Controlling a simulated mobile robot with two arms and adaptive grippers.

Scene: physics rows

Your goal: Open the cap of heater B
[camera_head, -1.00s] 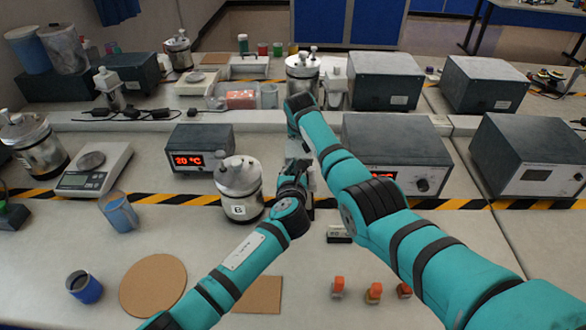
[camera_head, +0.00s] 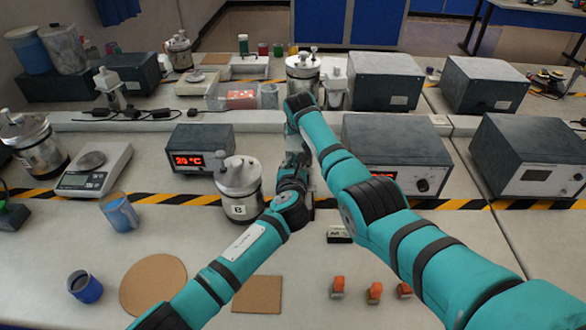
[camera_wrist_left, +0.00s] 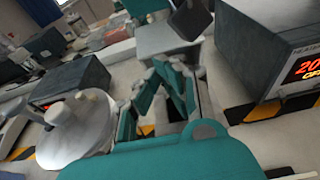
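Heater B (camera_head: 240,200) is a silvery round vessel with a "B" label, standing upright left of centre on the bench. Its grey cap (camera_head: 238,174) with a knob is seated on top. In the left wrist view the cap (camera_wrist_left: 78,130) is at the lower left, beside my left gripper. My left gripper (camera_head: 297,163) is just right of the heater, apart from it and partly hidden by its own wrist.
A temperature box (camera_head: 202,147) stands behind and left of heater B. Another box (camera_head: 395,150) stands behind my right arm. A blue beaker (camera_head: 120,212) and a scale (camera_head: 95,170) are left. The front left bench has free room.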

